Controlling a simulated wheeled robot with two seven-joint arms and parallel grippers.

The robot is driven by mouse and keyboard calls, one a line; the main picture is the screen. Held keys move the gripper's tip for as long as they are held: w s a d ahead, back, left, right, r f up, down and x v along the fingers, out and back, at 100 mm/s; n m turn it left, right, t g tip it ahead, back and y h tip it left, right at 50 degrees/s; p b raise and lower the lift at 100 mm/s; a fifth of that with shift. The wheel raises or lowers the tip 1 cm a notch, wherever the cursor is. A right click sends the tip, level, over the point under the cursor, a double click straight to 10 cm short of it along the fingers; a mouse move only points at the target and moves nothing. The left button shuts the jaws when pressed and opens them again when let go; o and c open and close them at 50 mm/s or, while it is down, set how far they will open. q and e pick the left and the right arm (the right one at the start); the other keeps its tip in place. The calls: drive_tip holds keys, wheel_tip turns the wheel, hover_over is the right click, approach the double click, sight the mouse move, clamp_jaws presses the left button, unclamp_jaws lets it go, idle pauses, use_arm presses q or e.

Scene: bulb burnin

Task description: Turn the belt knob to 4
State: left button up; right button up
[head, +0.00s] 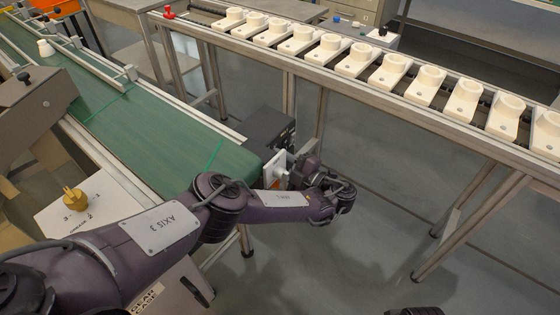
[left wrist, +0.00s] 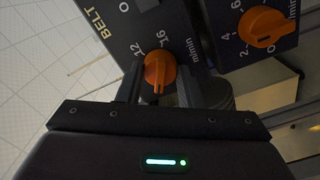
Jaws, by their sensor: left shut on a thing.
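The belt knob (left wrist: 159,72) is orange and sits on a dark panel (left wrist: 150,28) marked BELT in the left wrist view. The numbers 12 and 16 and the unit m/min are readable around it; a 4 on its scale is not visible. A mark on the knob points toward the bottom of the picture. My left gripper (left wrist: 160,80) has its fingers on either side of this knob and is shut on it. In the head view my left gripper (head: 293,172) is at the control box (head: 275,165) by the conveyor's end. My right gripper does not show clearly.
A second orange knob (left wrist: 265,27), with 2, 4 and 6 around it, sits on a neighbouring panel close by. The green conveyor belt (head: 150,115) runs along the left. A rack (head: 400,110) of several cream holders stands at the right. Grey floor lies between them.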

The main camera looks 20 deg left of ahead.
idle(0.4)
use_arm(q)
drive_tip(key=o, duration=1)
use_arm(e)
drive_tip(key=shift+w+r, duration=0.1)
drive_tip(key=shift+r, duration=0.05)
use_arm(q)
drive_tip(key=shift+d, duration=0.15)
drive_tip(key=shift+p+v, duration=0.45)
drive_tip(key=shift+v, duration=3.4)
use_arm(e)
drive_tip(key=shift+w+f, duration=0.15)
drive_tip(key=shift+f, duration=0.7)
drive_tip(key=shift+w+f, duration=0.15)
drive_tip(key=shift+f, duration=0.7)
